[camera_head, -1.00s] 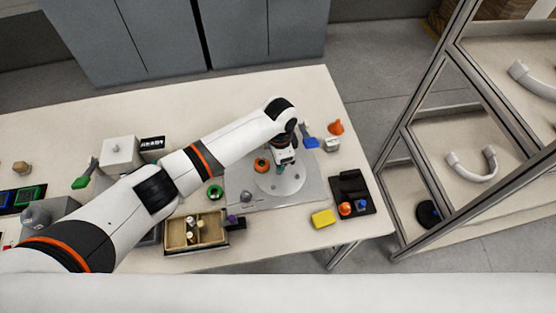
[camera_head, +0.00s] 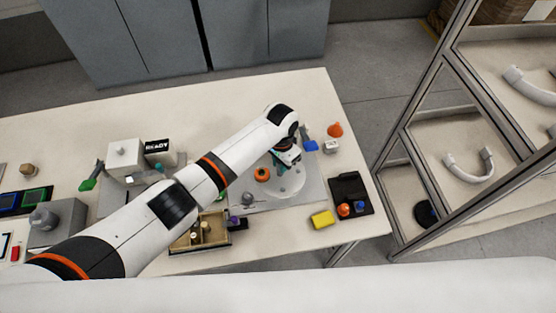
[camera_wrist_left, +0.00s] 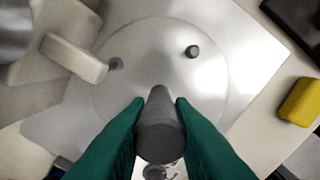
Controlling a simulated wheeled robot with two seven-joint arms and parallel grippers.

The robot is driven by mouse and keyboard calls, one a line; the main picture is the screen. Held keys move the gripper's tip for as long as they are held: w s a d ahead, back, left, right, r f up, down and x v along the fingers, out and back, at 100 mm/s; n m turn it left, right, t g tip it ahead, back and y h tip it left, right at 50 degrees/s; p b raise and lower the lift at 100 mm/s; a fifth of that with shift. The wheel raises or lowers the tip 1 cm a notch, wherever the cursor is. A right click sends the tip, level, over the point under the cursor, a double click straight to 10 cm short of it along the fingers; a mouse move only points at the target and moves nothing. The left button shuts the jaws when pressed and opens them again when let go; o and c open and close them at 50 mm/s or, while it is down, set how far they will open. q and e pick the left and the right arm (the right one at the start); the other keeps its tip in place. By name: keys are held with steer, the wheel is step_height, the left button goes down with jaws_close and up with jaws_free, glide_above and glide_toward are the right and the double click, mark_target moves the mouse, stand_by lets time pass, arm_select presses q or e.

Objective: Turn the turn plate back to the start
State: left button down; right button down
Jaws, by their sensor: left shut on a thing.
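The turn plate (camera_head: 291,184) is a pale round disc on a square grey base plate (camera_head: 247,203) at the table's right part. In the left wrist view the disc (camera_wrist_left: 225,85) fills the middle, with a short dark peg (camera_wrist_left: 193,51) and a small hole in it. My left gripper (camera_head: 287,158) is over the far side of the disc. Its green fingers (camera_wrist_left: 158,118) are shut on a dark grey tapered post (camera_wrist_left: 160,136). The post's foot is hidden. My right gripper is not in view.
A yellow block (camera_head: 321,219) and a black tray (camera_head: 350,187) with orange and blue pieces are right of the base plate. A blue-handled piece (camera_head: 310,145) and an orange cone (camera_head: 335,130) are behind. A divided wooden box (camera_head: 213,243) is in front, partly under my arm.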

arm_select(q)
steer(key=shift+w+r+n, duration=0.1)
steer(key=shift+r+n, duration=0.05)
steer(key=shift+n, duration=0.35)
stand_by(0.3)
steer(key=c, duration=1.3)
jaws_free()
steer(key=shift+o, duration=0.2)
step_height(320, 180, up, 12)
steer(key=b, duration=0.1)
